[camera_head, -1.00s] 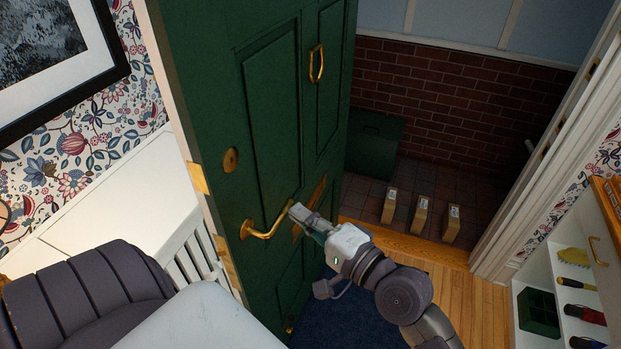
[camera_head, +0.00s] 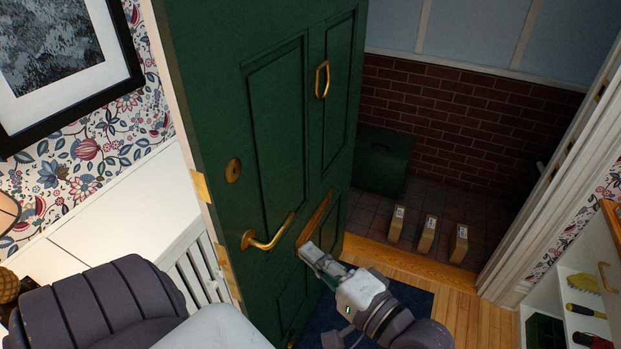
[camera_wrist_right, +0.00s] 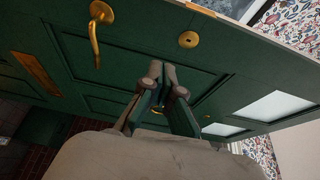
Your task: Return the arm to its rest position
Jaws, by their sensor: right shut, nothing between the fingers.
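My right gripper (camera_head: 312,253) is shut and empty. In the head view it is in front of the lower part of the green door (camera_head: 275,110), to the right of and a little below the brass lever handle (camera_head: 268,232). In the right wrist view the shut fingers (camera_wrist_right: 160,85) point at the green door panels, with the brass handle (camera_wrist_right: 96,35) apart from them at the upper left. I cannot tell whether the fingertips touch the door. My left gripper is not in view.
The door stands open onto a brick-walled porch with three small boxes (camera_head: 428,235) and a green bin (camera_head: 383,160). A white shelf unit (camera_head: 540,290) holding tools is at the right. A radiator (camera_head: 195,268) is left of the door. Wooden floor (camera_head: 465,305) shows near the threshold.

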